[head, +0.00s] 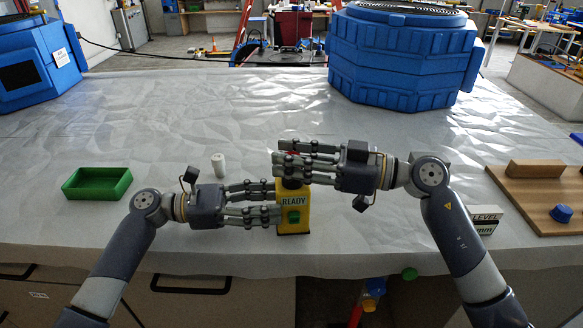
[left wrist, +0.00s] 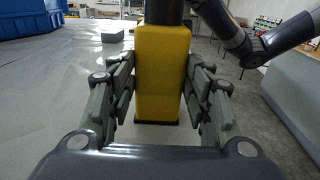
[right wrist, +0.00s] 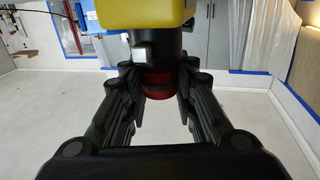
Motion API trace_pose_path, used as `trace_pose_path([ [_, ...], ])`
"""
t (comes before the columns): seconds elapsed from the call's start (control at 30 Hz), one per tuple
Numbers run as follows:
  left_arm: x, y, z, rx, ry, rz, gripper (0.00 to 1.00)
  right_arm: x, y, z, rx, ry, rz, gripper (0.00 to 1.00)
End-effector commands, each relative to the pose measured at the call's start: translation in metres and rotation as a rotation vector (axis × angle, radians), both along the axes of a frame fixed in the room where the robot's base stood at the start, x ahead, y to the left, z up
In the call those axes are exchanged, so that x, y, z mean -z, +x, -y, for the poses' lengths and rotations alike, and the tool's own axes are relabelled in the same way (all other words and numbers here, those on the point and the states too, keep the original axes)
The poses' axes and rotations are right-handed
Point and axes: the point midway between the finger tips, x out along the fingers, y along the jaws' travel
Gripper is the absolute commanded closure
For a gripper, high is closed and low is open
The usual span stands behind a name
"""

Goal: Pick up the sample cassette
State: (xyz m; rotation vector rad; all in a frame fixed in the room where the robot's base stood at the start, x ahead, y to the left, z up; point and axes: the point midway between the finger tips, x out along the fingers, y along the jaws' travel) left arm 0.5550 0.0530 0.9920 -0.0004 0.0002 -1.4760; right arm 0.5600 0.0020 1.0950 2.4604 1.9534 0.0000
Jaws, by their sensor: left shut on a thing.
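A yellow block (head: 294,228) with a READY label and a green square stands upright on the covered table. I cannot tell for sure whether it is the sample cassette. It also shows in the left wrist view (left wrist: 162,75). My left gripper (head: 278,200) is shut on its sides, fingers coming in from the left. A black neck with a red cap (right wrist: 160,80) tops the block in the right wrist view. My right gripper (head: 281,160) is open, with its fingers on either side of this top. Its fingers partly hide the cap in the head view.
A green tray (head: 97,184) and a small white cylinder (head: 218,165) are to the left. A LEVEL box (head: 486,219) and a wooden board (head: 530,190) are at right. A large blue machine (head: 402,60) stands at the back. The table's middle is clear.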

Motion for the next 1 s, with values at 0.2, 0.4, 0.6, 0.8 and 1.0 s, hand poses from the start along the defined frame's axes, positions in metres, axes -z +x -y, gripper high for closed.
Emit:
trace_pose_path([
  [0.2, 0.000, 0.000, 0.000, 0.000, 0.000, 0.000, 0.86, 0.000, 0.000, 0.000, 0.000, 0.000, 0.000, 0.90],
  [0.4, 0.000, 0.000, 0.000, 0.001, 0.000, 0.000, 0.86, -0.010, 0.000, 0.000, 0.000, -0.001, 0.003, 0.90],
  [0.6, 0.000, 0.000, 0.000, 0.001, 0.000, 0.000, 0.86, -0.047, 0.000, 0.000, 0.001, -0.002, 0.008, 0.90],
  [0.8, 0.000, 0.000, 0.000, 0.001, 0.000, 0.000, 0.86, -0.082, 0.000, 0.000, 0.000, -0.001, 0.005, 0.90],
  [1.0, 0.000, 0.000, 0.000, 0.001, 0.000, 0.000, 0.86, -0.098, 0.000, 0.000, 0.000, 0.000, 0.000, 0.90],
])
